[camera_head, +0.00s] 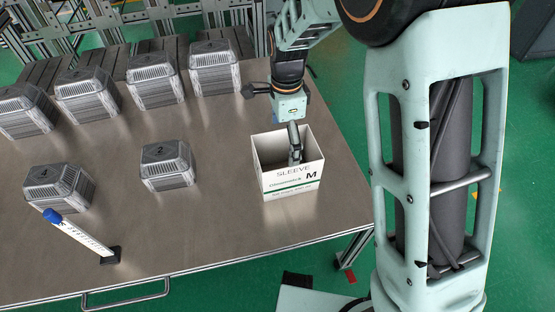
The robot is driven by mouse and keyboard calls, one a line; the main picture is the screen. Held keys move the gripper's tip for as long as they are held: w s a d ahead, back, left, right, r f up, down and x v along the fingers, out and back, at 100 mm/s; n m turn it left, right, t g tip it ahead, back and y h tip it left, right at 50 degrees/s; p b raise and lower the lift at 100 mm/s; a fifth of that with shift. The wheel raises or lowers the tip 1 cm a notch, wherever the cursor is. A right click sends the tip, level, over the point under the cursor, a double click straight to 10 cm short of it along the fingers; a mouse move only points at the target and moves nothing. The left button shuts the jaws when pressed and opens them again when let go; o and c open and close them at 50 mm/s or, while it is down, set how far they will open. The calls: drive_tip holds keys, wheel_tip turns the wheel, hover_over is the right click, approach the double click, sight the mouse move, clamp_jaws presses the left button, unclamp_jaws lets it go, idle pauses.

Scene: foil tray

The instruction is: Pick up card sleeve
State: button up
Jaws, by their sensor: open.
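The card sleeve (287,177) is a white open-topped box with "SLEEVE" and a green stripe on its front. It stands upright near the right edge of the metal table (225,225). My gripper (296,157) points down at the sleeve, and its fingers reach in over the opening at the right side. The fingers overlap each other in this view, so the gap between them is hard to see. The gripper is open. Whether a finger touches the sleeve wall cannot be told. The sleeve's inside is partly hidden.
Several foil-wrapped blocks stand along the back, one of them (214,68) behind the sleeve. Block 2 (167,166) and block 4 (58,188) stand to the left. A blue-capped white marker-like stick (80,235) leans over a black base at the front left. The table between is clear.

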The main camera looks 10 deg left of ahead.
sight(272, 147)
drive_tip(key=f+b, duration=0.1)
drive_tip(key=f, duration=0.4)
drive_tip(key=f+b, duration=0.2)
drive_tip(key=f, duration=0.3)
drive_tip(key=shift+w+d+f, duration=0.2)
drive_tip(key=c, duration=0.7)
